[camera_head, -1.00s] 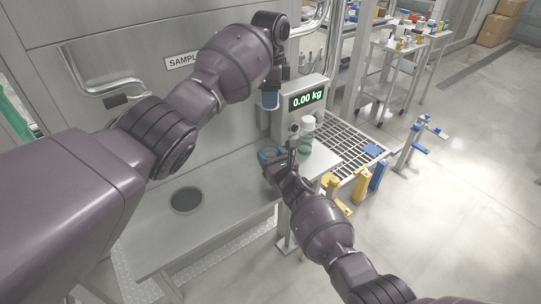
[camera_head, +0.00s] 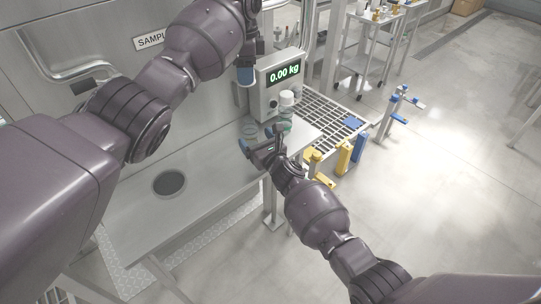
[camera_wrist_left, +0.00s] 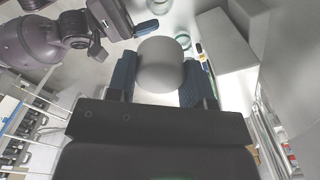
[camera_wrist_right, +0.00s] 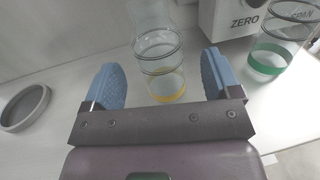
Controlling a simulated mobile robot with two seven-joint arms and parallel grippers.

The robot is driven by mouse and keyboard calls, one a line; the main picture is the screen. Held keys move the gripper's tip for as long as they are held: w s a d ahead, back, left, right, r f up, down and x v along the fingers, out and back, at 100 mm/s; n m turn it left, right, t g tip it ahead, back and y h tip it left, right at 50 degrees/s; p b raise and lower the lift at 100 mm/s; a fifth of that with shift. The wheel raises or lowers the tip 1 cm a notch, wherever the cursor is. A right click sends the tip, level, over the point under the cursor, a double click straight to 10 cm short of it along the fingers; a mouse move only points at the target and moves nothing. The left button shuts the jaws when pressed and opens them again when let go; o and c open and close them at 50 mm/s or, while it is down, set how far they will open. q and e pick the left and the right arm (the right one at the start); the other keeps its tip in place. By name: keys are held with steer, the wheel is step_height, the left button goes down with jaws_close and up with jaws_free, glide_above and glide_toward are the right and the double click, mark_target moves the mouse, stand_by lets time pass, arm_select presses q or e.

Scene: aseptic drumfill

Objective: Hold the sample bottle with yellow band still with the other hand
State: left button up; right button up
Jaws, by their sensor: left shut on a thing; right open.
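The sample bottle with yellow band (camera_wrist_right: 162,72) is clear and stands on the pale metal surface. In the right wrist view it is beyond and between the blue fingers of my right gripper (camera_wrist_right: 165,82), which is open and empty. In the head view my right gripper (camera_head: 262,138) is low beside the scale, with a clear round shape, likely this bottle (camera_head: 250,129), just past its fingers. My left gripper (camera_head: 246,78) is raised above the worktop. It is shut on a plain grey cylinder (camera_wrist_left: 160,65), seen between its fingers in the left wrist view.
A green-banded clear bottle (camera_wrist_right: 272,50) stands to the right, near the scale (camera_head: 282,78) reading 0.00 kg. A grey round cap-like piece (camera_wrist_right: 24,107) lies left of my right gripper. The worktop (camera_head: 215,160) has a round dark opening; its middle is clear.

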steer(key=v, duration=0.8)
steer(key=shift+s, duration=0.3)
steer(key=shift+d+f, duration=0.1)
